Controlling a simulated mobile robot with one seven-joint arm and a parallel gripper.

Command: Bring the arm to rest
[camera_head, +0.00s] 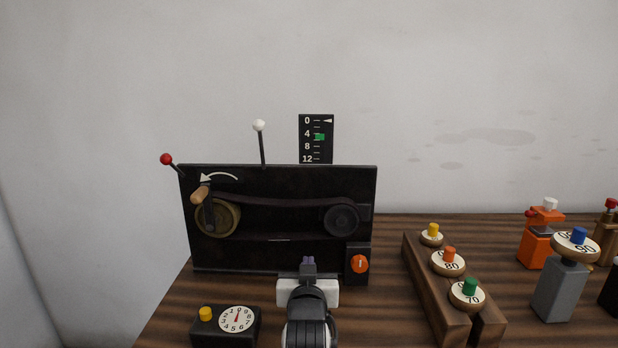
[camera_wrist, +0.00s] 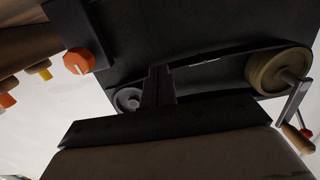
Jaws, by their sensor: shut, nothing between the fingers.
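My gripper (camera_head: 308,262) is in the lower middle of the head view, in front of the black dynamo panel (camera_head: 280,186). Its fingers are together with nothing between them. In the wrist view the dark fingers of my gripper (camera_wrist: 158,86) stand in front of the panel (camera_wrist: 200,30). The panel carries a brass pulley (camera_head: 226,218) with a wooden-handled crank (camera_head: 200,194) at left and a dark pulley (camera_head: 341,220) at right, with a belt round both. In the head view the gripper appears just left of the orange knob (camera_head: 360,264); whether it touches the panel cannot be told.
A dial box (camera_head: 236,320) with a yellow button sits front left. A wooden rack (camera_head: 432,290) with several numbered, coloured-top pieces stands right. Grey (camera_head: 558,292) and orange (camera_head: 535,248) stands are farther right. Red-tipped (camera_head: 166,159) and white-tipped (camera_head: 259,125) levers rise above the panel, beside a scale (camera_head: 308,140).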

